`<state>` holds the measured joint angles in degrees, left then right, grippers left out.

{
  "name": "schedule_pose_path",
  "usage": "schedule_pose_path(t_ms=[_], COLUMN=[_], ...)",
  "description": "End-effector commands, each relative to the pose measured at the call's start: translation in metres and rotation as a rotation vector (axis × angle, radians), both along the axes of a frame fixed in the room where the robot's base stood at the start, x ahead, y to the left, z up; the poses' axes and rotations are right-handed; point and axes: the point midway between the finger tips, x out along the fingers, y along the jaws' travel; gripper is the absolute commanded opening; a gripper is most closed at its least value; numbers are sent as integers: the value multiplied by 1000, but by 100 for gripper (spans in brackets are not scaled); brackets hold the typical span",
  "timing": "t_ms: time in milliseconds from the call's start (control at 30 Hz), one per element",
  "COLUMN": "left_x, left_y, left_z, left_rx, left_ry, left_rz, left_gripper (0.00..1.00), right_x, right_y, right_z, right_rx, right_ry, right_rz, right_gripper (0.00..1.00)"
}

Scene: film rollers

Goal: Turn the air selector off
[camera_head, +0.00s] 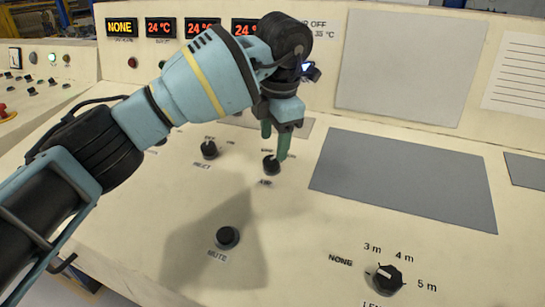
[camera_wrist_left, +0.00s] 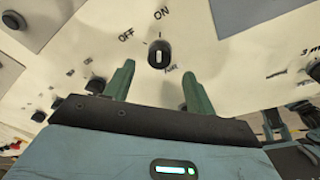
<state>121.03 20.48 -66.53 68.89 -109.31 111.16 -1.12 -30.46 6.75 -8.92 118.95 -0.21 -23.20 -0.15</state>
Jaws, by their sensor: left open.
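The air selector (camera_head: 271,164) is a small black knob on the cream panel, with a label below it that seems to read AIR. In the left wrist view the knob (camera_wrist_left: 159,55) has OFF printed to its upper left and ON above it. Its white mark points roughly up, toward ON. My left gripper (camera_head: 275,142) is open, its green fingers pointing down at the panel by the knob. In the left wrist view the fingertips (camera_wrist_left: 159,69) stand either side of the knob, apart from it. I cannot tell how high they are.
A similar knob (camera_head: 209,149) sits to the left, and a black MUTE button (camera_head: 227,237) nearer. A larger length knob (camera_head: 383,278) is at lower right. A flat grey plate (camera_head: 405,178) lies to the right. Red displays (camera_head: 160,27) line the upright back panel.

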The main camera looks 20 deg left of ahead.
Motion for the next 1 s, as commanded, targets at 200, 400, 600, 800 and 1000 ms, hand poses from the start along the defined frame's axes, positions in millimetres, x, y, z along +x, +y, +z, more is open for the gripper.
schedule_pose_path(t_ms=[200, 400, 600, 800, 1000], left_x=[3, 5, 6, 6, 6], left_y=[4, 6, 6, 6, 6], left_z=[-34, -50, -53, -53, -53], left_rx=[1, 1, 1, 1, 1], left_ry=[3, 1, -1, -1, -1], left_rz=[0, 0, 0, 0, 0], left_gripper=[55, 55, 55, 46, 20], right_x=[0, 0, -1, -4, -5], right_y=[0, 0, 0, 0, 0], right_z=[-2, -3, -4, -4, -4], right_rx=[-1, -1, -1, -1, -1], right_ry=[0, 1, 3, 8, 11], right_rz=[1, 1, 1, 1, 1], right_gripper=[36, 36, 36, 36, 36])
